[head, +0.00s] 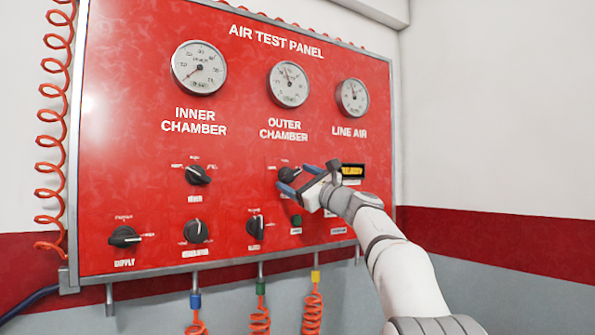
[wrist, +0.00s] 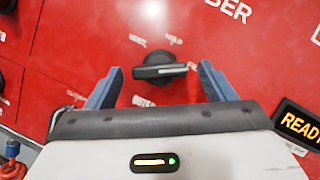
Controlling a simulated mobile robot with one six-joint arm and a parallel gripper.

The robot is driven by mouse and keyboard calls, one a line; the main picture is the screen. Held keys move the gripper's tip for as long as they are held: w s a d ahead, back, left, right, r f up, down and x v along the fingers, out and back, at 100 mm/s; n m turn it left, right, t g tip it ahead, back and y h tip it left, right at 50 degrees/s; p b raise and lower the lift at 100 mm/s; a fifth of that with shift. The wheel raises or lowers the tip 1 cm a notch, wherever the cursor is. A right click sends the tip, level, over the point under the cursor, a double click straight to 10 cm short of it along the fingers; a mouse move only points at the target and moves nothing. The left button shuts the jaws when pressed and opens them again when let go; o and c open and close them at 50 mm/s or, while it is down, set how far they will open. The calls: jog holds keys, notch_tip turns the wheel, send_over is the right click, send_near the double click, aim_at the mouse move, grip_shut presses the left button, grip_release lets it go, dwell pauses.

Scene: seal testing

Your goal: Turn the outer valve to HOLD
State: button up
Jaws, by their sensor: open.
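The outer valve is a black round knob with a bar handle (wrist: 160,71), below the OUTER CHAMBER lettering on the red panel. In the wrist view its white-marked bar lies nearly level, pointing right. Small blurred labels sit at its upper left, above it and at its right; the upper one seems to read HOLD. In the head view the knob (head: 287,174) is partly covered by my gripper (head: 298,178). My gripper (wrist: 161,74) is open, its blue fingers on either side of the knob, with gaps between them and it. I cannot tell the depth exactly.
The panel (head: 120,190) carries other black knobs, including the inner valve (head: 197,175) to the left and a lower one (head: 255,228) nearby. A small green button (head: 296,220) is below my gripper. A lit display (wrist: 300,124) reading READY is at the right.

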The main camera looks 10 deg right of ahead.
jog(key=shift+w+a+r, duration=0.1)
jog(key=shift+w+a, duration=0.15)
jog(key=shift+w, duration=0.1)
jog(key=shift+c, duration=0.4)
jog(key=c, duration=0.9)
